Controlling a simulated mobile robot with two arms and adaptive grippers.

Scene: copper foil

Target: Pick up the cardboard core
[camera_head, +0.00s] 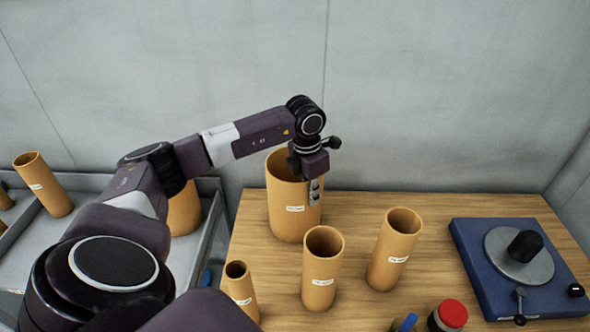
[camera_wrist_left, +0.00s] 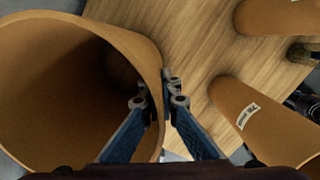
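Several open cardboard cores with white labels are in view. The widest and tallest core (camera_head: 283,212) stands upright at the back left of the wooden table. My left gripper (camera_head: 315,188) is at its right rim, pointing down. In the left wrist view, the left gripper's fingers (camera_wrist_left: 160,98) straddle the wall of this large core (camera_wrist_left: 60,35), one inside and one outside, closed together on it. In the head view the inner finger is hidden. I cannot tell any gap under the core. My right gripper is not in view.
On the wooden table (camera_head: 355,215) stand a medium core (camera_head: 322,275), a slim core (camera_head: 395,250) and a small core (camera_head: 242,292). A blue device (camera_head: 480,262) is at the right. A red-capped item (camera_head: 452,315) is at the front. A grey tray (camera_head: 35,255) is left.

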